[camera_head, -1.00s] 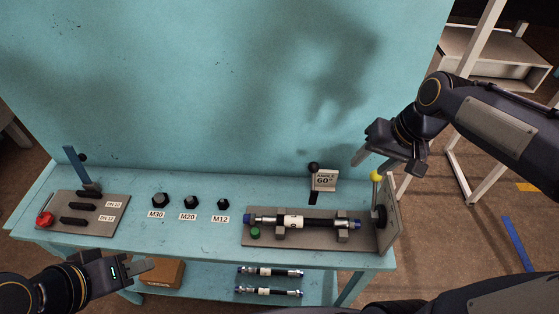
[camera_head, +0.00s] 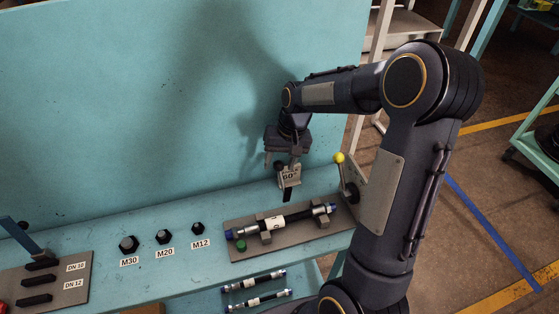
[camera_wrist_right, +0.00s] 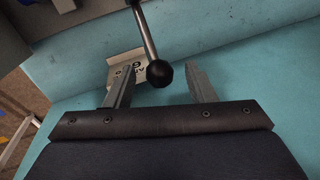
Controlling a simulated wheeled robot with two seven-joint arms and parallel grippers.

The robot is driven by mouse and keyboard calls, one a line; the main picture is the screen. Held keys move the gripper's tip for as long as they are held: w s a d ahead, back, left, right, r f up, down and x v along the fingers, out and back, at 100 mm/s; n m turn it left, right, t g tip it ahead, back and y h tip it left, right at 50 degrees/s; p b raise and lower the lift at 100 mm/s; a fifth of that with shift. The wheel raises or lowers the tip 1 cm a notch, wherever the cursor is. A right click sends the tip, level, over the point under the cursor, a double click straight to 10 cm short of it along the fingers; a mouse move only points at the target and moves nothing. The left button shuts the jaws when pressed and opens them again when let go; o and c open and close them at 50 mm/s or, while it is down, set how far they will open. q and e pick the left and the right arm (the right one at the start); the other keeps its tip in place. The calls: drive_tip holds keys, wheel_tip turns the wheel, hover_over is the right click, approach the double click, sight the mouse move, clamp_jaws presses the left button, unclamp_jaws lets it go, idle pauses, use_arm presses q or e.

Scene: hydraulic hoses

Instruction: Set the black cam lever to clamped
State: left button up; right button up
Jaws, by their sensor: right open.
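A black ball-ended lever (camera_head: 279,167) stands behind the hose fixture, by the white 60° sign (camera_head: 290,177). In the right wrist view its black ball (camera_wrist_right: 159,73) lies between the fingertips, on a metal rod coming from the top. My right gripper (camera_head: 281,161) is open and points down at the lever in the head view. In the wrist view its fingers (camera_wrist_right: 160,80) stand apart on both sides of the ball, with gaps showing. Contact does not show. The lever's base is largely hidden. My left gripper is out of view.
A yellow-knobbed lever (camera_head: 338,158) stands at the right end of the hose fixture (camera_head: 290,238). A hose (camera_head: 295,217) lies in its blocks beside a green button (camera_head: 240,245). Several nuts and a left board (camera_head: 75,270) are further left. A blue wall rises close behind.

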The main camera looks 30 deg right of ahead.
drive_tip(key=shift+f, duration=0.25)
drive_tip(key=shift+c, duration=0.3)
clamp_jaws()
